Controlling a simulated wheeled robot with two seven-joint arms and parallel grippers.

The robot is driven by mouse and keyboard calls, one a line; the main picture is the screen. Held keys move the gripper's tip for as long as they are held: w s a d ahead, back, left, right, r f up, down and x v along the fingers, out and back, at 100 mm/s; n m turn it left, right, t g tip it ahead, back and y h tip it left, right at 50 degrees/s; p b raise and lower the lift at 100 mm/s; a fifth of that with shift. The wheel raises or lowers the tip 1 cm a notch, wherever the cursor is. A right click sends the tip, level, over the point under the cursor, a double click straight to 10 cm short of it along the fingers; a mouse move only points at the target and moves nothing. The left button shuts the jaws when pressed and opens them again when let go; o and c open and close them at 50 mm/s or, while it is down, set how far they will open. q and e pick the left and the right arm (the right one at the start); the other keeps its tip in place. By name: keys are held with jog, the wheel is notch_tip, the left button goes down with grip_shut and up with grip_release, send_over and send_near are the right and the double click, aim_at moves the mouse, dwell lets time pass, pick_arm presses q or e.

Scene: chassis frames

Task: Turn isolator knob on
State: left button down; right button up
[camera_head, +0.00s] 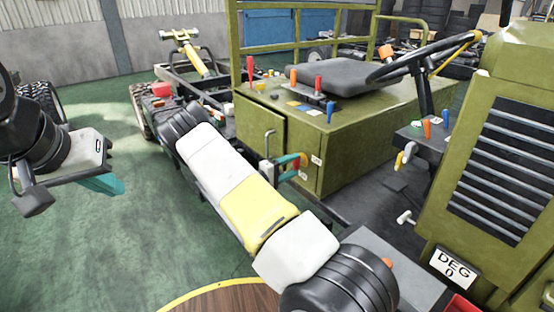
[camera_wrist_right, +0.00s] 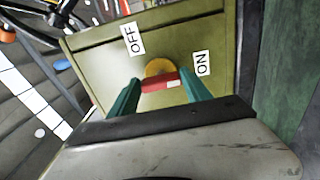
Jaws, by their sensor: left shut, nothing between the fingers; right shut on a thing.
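The isolator knob is a red handle (camera_wrist_right: 160,83) on a yellow round base (camera_wrist_right: 159,67), mounted on the olive green panel of the vehicle. In the right wrist view, an OFF label (camera_wrist_right: 133,38) is at upper left of it and an ON label (camera_wrist_right: 202,63) to its right. My right gripper (camera_wrist_right: 160,86) has its green fingers on both sides of the red handle and is shut on it. In the head view, my right gripper (camera_head: 286,167) is at the green box's side, partly hidden. My left gripper (camera_head: 112,187) hangs at the left, shut and empty, away from the vehicle.
The steering wheel (camera_head: 425,57), black seat (camera_head: 320,76) and several coloured levers stand on the vehicle near my right arm. A slatted olive cover with a DEG 0 plate (camera_head: 454,264) is at right. Open green floor (camera_head: 90,260) lies at left.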

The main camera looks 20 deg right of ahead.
jog(key=shift+f, duration=0.1)
jog(key=o, duration=1.4)
jog(key=shift+c, duration=0.2)
jog(key=v, duration=0.8)
jog(key=shift+d, duration=0.1)
